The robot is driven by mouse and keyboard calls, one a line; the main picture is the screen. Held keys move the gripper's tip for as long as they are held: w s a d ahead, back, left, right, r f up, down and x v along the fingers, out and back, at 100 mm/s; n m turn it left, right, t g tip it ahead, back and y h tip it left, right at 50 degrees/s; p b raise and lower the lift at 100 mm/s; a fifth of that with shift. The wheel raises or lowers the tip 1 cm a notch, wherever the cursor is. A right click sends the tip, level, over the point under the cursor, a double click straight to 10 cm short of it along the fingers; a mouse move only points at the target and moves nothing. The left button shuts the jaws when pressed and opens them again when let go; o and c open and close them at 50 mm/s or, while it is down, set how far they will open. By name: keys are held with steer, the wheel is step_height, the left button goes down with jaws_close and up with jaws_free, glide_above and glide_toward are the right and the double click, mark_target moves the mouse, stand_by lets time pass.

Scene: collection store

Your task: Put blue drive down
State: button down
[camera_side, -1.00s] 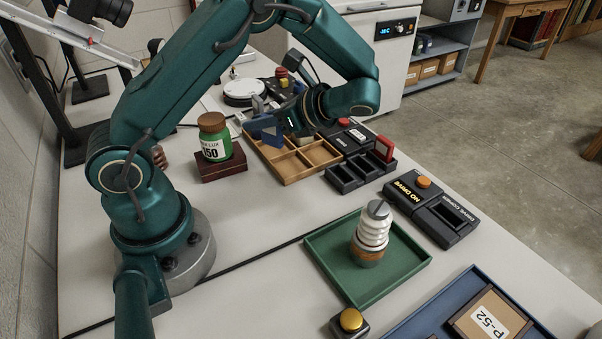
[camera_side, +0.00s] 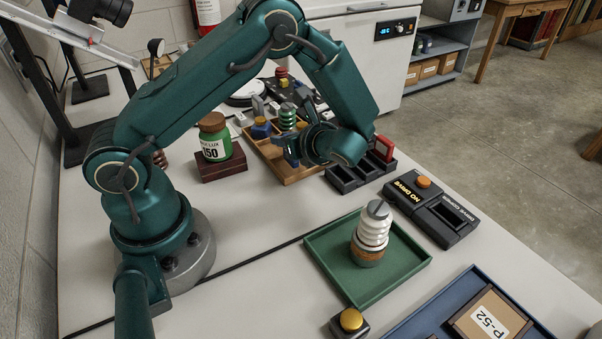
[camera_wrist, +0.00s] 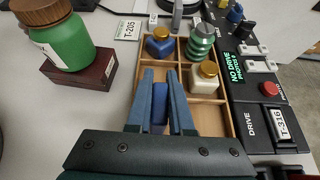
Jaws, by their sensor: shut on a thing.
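My gripper (camera_side: 290,152) is low over the near part of the wooden compartment tray (camera_side: 301,178) in the side view. In the wrist view its two fingers (camera_wrist: 160,78) are shut on the blue drive (camera_wrist: 158,112), which shows as a blue block between them. The wrist view shows the tray (camera_wrist: 231,128) below and beyond the fingers. I cannot tell whether the drive touches the tray floor. In the side view my gripper and arm hide most of the drive.
The tray holds a blue jar (camera_wrist: 160,43), a green ribbed piece (camera_wrist: 201,42) and a cream jar (camera_wrist: 204,80). A green jar (camera_side: 213,137) on a dark block stands left. Black drive slots (camera_side: 350,176) lie right.

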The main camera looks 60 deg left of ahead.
steer(key=shift+f, duration=0.65)
steer(key=shift+f, duration=0.15)
steer(key=c, duration=0.8)
jaws_free()
